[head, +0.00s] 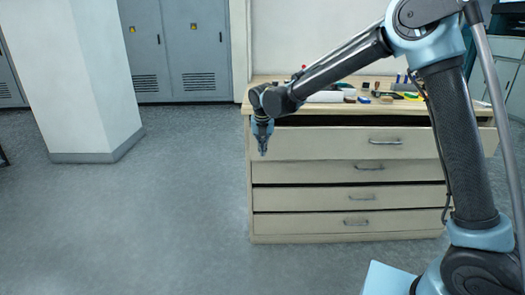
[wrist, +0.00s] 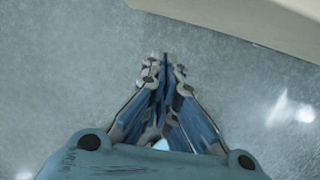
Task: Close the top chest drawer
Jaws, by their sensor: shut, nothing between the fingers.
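The top chest drawer (head: 340,143) stands pulled out from the cream chest (head: 252,225) in the head view, with a dark gap above its front. It has a metal handle (head: 385,141) right of its middle. My gripper (head: 263,153) points down, near the left end of the drawer front. It is shut and empty. In the wrist view my gripper's fingertips (wrist: 163,58) are together above bare floor. A cream edge (wrist: 245,22), probably the drawer, crosses the upper right there. I cannot tell whether the gripper touches the drawer.
Lower drawers (head: 340,197) stand under the top one, with dark gaps between some fronts. Tools and small items (head: 385,97) lie on the chest top. A white pillar (head: 85,75) stands at left, grey lockers (head: 180,45) behind. The floor (head: 150,220) left of the chest is clear.

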